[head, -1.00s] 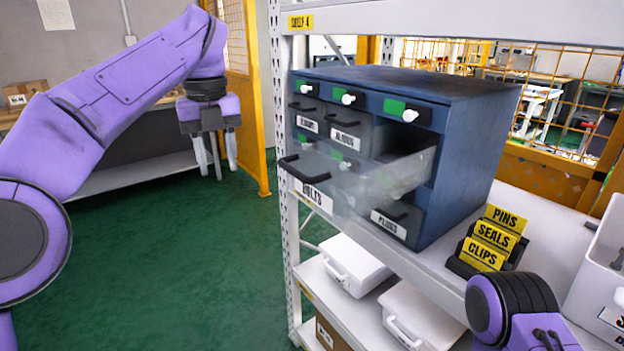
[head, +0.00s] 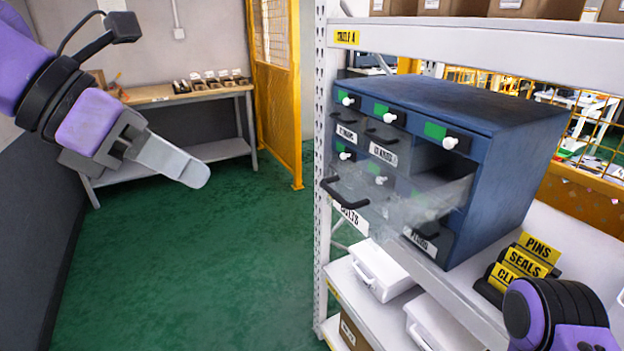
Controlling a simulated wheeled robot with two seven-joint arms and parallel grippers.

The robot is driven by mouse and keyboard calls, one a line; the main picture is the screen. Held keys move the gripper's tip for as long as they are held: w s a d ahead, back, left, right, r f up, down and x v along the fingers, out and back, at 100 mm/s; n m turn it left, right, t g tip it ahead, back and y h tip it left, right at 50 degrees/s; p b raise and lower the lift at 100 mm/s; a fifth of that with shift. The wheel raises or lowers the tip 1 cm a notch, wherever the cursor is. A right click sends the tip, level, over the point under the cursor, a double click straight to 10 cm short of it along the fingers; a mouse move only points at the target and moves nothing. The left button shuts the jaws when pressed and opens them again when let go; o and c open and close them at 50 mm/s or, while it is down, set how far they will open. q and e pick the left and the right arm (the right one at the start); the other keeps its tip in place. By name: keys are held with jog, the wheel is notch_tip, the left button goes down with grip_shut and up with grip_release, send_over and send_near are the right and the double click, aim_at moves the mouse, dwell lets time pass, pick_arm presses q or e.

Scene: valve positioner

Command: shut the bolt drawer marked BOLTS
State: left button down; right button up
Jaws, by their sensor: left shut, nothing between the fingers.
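The bolt drawer (head: 398,200) is a clear, see-through drawer pulled well out of the blue cabinet (head: 500,165). Its BOLTS label (head: 349,217) and black handle (head: 343,192) face left, toward the aisle. My left gripper (head: 190,172) is shut and empty, in the air left of the drawer and clearly apart from it, with its fingers pointing right and slightly down. Of my right arm only a purple and black part shows at the lower right; its gripper is out of view.
The cabinet stands on a white shelf unit, whose post (head: 321,190) rises just left of the drawer. Yellow PINS, SEALS and CLIPS signs (head: 520,262) stand right of the cabinet. White bins (head: 378,270) sit on the shelf below. The green floor (head: 200,260) on the left is free.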

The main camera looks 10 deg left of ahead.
pick_arm(q)
jog(key=w+d+f+m+p, duration=0.1)
jog(key=w+d+f, duration=0.2)
jog(key=d, duration=0.3)
jog(key=w+d+f+m+t, duration=0.1)
jog(key=w+d+f, duration=0.2)
jog(key=d, duration=0.4)
jog(key=shift+w+f+h+p, duration=0.3)
jog(key=shift+h+p, duration=0.1)
pick_arm(e)
jog(key=shift+w+r, duration=0.1)
jog(key=shift+r, duration=0.75)
